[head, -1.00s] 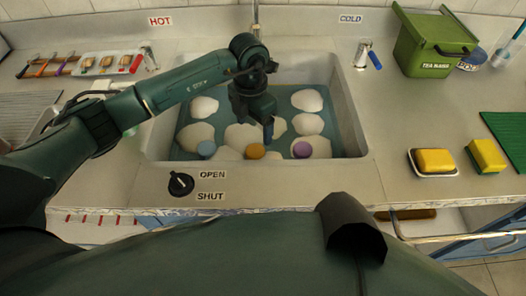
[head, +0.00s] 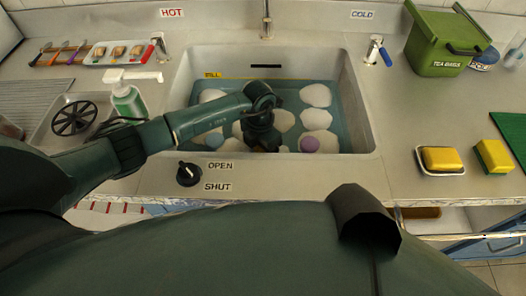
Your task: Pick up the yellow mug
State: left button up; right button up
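The sink (head: 368,125) holds water and several white foam mounds (head: 316,96). A round purple thing (head: 309,145) and a round blue thing (head: 214,140) show near the sink's front wall. I see no yellow mug now; the round orange-yellow thing seen earlier between those two is hidden behind my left gripper. My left gripper (head: 265,147) points down into the sink near the front wall, between the blue and purple things. Its fingers are hidden, so I cannot tell whether it is open or holds anything. My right gripper is out of view.
A tap (head: 267,22) stands behind the sink, with a blue-handled COLD tap (head: 377,50) to its right. A black knob (head: 189,173) sits at the front.

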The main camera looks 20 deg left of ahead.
pick_arm(q)
jog(key=c, duration=1.1)
